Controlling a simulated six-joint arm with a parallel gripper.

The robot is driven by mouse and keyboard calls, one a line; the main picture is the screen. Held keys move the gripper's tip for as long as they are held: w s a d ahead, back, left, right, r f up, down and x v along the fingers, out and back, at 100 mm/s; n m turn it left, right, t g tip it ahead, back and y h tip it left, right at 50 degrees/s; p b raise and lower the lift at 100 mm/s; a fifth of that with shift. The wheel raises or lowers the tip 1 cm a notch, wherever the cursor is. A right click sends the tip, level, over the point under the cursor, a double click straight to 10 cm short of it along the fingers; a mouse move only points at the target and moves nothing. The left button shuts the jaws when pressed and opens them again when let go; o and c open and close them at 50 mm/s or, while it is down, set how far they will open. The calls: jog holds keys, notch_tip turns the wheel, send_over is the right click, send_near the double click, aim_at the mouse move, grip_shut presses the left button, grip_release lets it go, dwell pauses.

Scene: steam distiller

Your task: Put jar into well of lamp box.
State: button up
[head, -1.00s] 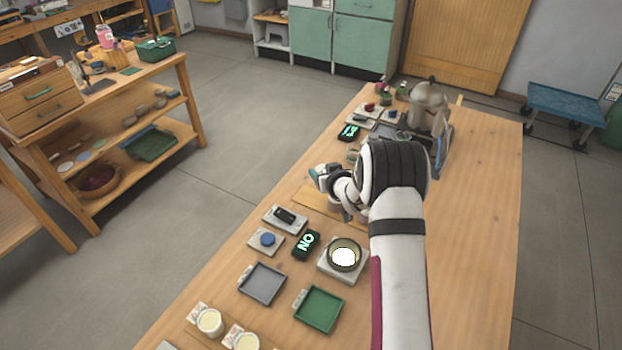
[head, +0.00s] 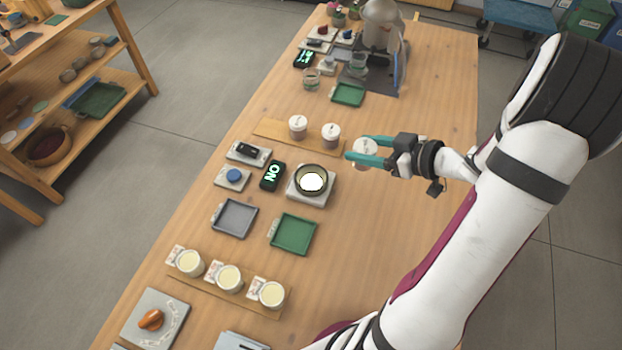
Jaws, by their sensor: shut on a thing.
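My gripper (head: 356,148) has teal fingers and is shut on a jar (head: 365,149) with a white lid. The jar is upright; its lower part is partly hidden by the near finger. The lamp box (head: 296,196) is a pale square box with a dark-rimmed round well that glows white inside. The well (head: 313,182) is empty. The gripper and jar are to the upper right of the lamp box, apart from it. Whether the jar touches the table is unclear.
Two similar jars (head: 298,126) (head: 331,134) stand on a wooden board (head: 270,129) left of the gripper. A black display (head: 272,176) reading "NO" is beside the lamp box. A green tray (head: 293,234) and grey tray (head: 235,218) lie nearer. The table's right side is mostly clear.

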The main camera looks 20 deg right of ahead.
jog(key=shift+s+a+f+n, duration=0.15)
jog(key=shift+a+f, duration=0.05)
jog(key=shift+a, duration=0.3)
jog(key=shift+s+a+f+n, duration=0.1)
jog(key=shift+a+f+n, duration=0.1)
jog(key=shift+a, duration=0.3)
jog(key=w+a+f, duration=0.2)
jog(key=w+a, duration=0.1)
jog(key=w+a+f, duration=0.3)
jog(key=shift+w+a+f, duration=0.15)
jog(key=shift+w+f, duration=0.15)
jog(key=shift+w, duration=0.05)
jog(key=shift+w+a+f, duration=0.1)
jog(key=shift+w+f, duration=0.05)
jog(key=shift+f, duration=1)
jog(key=shift+w+a+f, duration=0.1)
jog(key=shift+w+f, duration=0.05)
jog(key=shift+f, duration=0.95)
jog(key=o, duration=1.4)
jog(key=shift+f, duration=0.1)
